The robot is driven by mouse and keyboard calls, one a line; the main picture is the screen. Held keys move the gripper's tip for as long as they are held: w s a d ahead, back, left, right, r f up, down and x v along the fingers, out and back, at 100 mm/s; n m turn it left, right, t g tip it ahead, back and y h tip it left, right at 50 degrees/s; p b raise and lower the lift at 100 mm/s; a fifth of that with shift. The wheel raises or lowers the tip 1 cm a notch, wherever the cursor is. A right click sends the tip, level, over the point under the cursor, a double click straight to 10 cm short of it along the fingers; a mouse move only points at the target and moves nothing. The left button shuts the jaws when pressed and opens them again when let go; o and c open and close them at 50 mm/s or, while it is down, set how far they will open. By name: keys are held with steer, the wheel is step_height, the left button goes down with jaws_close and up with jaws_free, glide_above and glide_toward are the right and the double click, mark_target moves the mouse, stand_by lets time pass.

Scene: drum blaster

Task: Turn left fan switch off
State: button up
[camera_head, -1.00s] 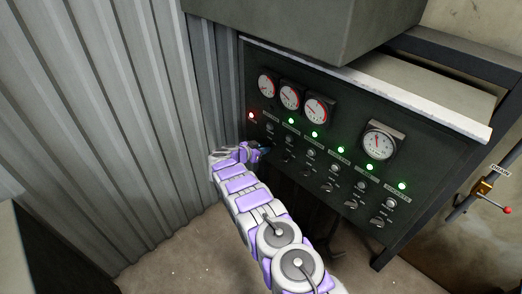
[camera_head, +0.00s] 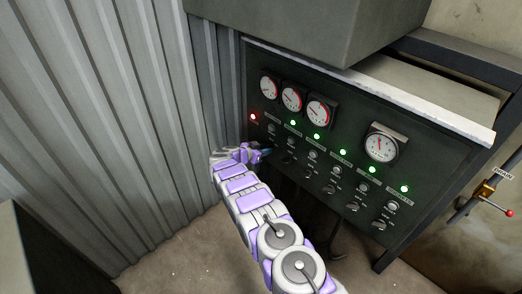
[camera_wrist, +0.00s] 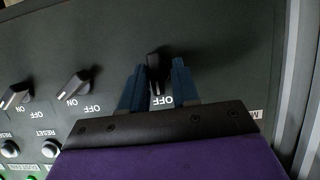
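The leftmost switch is a black knob (camera_wrist: 157,68) on the dark panel, seen in the wrist view with an OFF label just below it. Its pointer end faces nearly straight down in that view, unlike the neighbouring knobs, which slant toward ON. Any ON label of its own is hidden. My gripper (camera_wrist: 158,76) has its two blue fingers on either side of this knob, with narrow gaps visible. In the head view my gripper (camera_head: 262,155) is at the panel's lower left, covering the knob. Contact cannot be told.
The control panel (camera_head: 330,150) carries several gauges, a red light (camera_head: 253,117) at the left and several green lights. Neighbouring knobs (camera_wrist: 75,84) stand close by. A corrugated wall (camera_head: 100,120) is left of my arm. A drain valve (camera_head: 487,190) is at the right.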

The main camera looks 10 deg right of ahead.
steer(key=shift+w+a+p+v, duration=0.25)
steer(key=shift+p+v, duration=1.45)
steer(key=shift+v, duration=7.2)
steer(key=w+r+n+t+y, duration=0.2)
steer(key=w+r+t+y, duration=0.15)
steer(key=r, duration=0.55)
steer(key=w+r+n+t+y, duration=0.15)
steer(key=w+r, duration=0.35)
steer(key=r, duration=0.5)
steer(key=s+a+r+n+y, duration=0.2)
steer(key=s+r+n+y, duration=0.25)
steer(key=r+y, duration=0.4)
steer(key=s+d+f+n+g, duration=0.1)
steer(key=s+d+g, duration=0.4)
steer(key=s, duration=1.5)
steer(key=s+d+f+g+h, duration=0.1)
steer(key=s+d+g, duration=0.4)
steer(key=s, duration=1.5)
steer(key=s+d+f+n+g+h, duration=0.1)
steer(key=s+d+g, duration=0.3)
steer(key=s, duration=1.6)
steer(key=shift+s+d+n+g, duration=0.3)
steer(key=shift+s+d+g, duration=0.1)
steer(key=shift+d, duration=0.8)
